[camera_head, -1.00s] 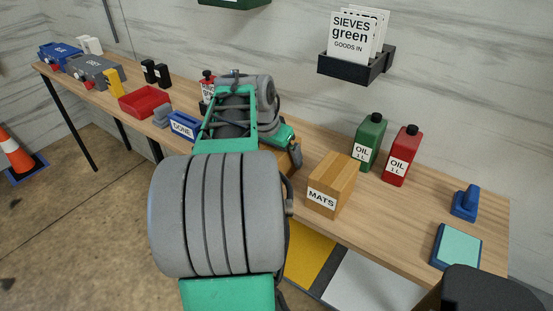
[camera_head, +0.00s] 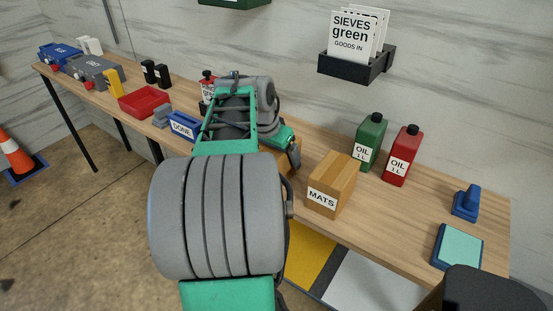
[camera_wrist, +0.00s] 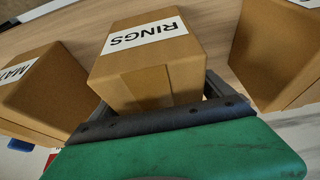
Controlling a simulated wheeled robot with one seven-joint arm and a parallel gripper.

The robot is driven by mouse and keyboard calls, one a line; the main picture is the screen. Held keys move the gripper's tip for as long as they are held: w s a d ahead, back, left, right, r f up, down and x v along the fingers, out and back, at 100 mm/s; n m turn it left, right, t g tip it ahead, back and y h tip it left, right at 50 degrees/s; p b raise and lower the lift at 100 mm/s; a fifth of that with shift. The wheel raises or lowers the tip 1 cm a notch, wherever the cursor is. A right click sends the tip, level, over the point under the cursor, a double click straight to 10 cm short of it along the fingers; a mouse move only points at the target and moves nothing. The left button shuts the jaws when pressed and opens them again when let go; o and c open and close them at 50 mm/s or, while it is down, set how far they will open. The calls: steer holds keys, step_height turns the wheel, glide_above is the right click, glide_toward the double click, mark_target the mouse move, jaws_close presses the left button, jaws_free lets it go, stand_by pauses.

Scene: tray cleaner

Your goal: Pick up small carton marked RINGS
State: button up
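In the head view my arm hides most of the carton, and only a brown bit shows beside my gripper (camera_head: 290,160). The label is hidden there.
The MATS carton (camera_head: 335,182) stands close on the right in the head view. Another brown carton (camera_wrist: 275,50) is at the right of the wrist view. Green (camera_head: 369,142) and red (camera_head: 402,157) oil bottles stand farther back. A blue DONE bin (camera_head: 184,127) is to the left.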

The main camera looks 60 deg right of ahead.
steer(key=shift+r, duration=0.1)
steer(key=c, duration=1.8)
